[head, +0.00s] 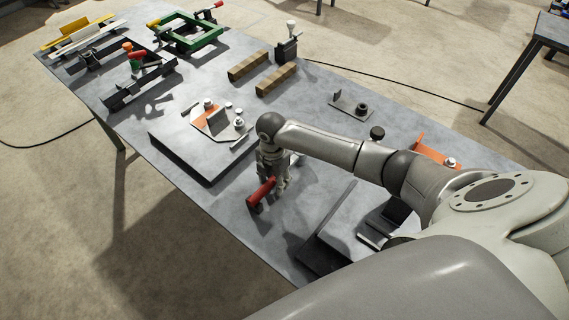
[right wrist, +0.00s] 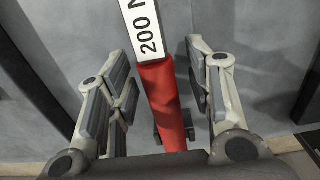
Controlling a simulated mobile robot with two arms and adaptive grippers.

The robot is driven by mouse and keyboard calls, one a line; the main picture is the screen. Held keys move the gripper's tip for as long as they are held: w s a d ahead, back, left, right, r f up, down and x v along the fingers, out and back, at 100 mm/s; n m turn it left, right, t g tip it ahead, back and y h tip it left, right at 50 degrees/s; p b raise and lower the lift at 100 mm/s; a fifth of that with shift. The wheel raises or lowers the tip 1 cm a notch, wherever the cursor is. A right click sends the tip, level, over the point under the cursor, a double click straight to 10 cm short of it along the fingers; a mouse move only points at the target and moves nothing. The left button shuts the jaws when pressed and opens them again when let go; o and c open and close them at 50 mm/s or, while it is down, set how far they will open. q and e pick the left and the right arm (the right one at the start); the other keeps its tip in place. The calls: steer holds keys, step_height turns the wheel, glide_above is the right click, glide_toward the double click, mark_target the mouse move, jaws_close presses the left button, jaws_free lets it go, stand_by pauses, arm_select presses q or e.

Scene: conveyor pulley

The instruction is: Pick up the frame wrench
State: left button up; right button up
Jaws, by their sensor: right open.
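A wrench with a red handle (head: 262,191) lies on the grey table below my right arm; it looks like the frame wrench. In the right wrist view, its red grip (right wrist: 163,103) and a white label (right wrist: 146,30) reading "200 N" run between the fingers. My right gripper (head: 276,184) is open, pointing down over the wrench. In the right wrist view, its fingers (right wrist: 158,70) stand on either side of the handle, with visible gaps on both sides. The wrench's far end is hidden by my gripper in the head view. My left gripper is out of view.
A dark raised plate with an orange and white part (head: 212,120) lies left of my gripper. Another dark plate (head: 335,232) is to the right. A green frame (head: 190,32), wooden blocks (head: 276,80) and other red-handled tools stand farther back on the table (head: 225,215).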

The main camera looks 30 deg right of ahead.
steer(key=shift+c, duration=1.7)
jaws_close()
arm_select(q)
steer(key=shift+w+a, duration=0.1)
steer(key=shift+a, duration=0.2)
arm_select(e)
steer(key=shift+r, duration=0.1)
